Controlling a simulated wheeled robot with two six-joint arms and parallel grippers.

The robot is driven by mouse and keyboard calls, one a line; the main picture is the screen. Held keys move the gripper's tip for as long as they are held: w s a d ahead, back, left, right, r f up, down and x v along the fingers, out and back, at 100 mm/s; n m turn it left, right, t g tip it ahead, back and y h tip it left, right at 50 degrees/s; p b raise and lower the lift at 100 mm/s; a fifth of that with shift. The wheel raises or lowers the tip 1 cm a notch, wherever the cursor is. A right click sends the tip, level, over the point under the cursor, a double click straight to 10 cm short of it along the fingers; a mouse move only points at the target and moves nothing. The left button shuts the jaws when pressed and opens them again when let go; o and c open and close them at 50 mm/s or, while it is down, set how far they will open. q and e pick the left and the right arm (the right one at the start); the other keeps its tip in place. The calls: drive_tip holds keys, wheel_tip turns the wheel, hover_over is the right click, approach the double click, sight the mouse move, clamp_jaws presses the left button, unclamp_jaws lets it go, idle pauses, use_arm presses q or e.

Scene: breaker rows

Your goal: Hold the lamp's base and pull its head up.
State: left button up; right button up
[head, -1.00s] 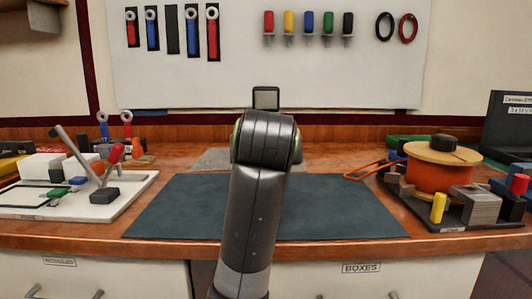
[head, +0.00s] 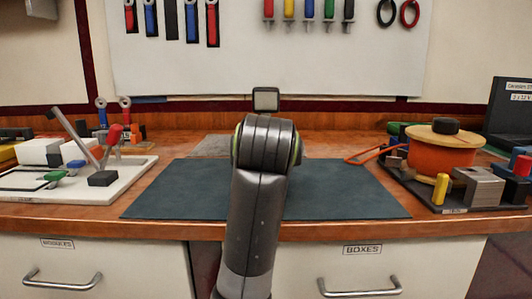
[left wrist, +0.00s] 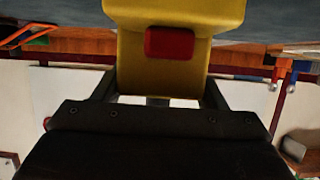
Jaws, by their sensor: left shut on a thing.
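In the left wrist view my left gripper (left wrist: 158,84) is shut on a yellow thing (left wrist: 175,14) with a raised red patch (left wrist: 170,43). It may be the lamp; I cannot tell which part of it is held. My arm stands in the middle of the head view and hides the gripper and the held thing. A small dark block with a grey face (head: 265,99) shows just above that arm; I cannot tell what it belongs to. My right gripper is in neither view.
A dark mat (head: 345,190) lies mid-bench, bare where it shows. A white board with levers (head: 115,185) is at left. An orange spool (head: 432,157), a grey block (head: 478,186) and a yellow peg (head: 440,188) stand at right. Tools hang on a white wall panel (head: 240,65).

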use_arm(q)
drive_tip(key=shift+f, duration=0.35)
idle(1.4)
idle(0.7)
drive_tip(key=o, duration=1.4)
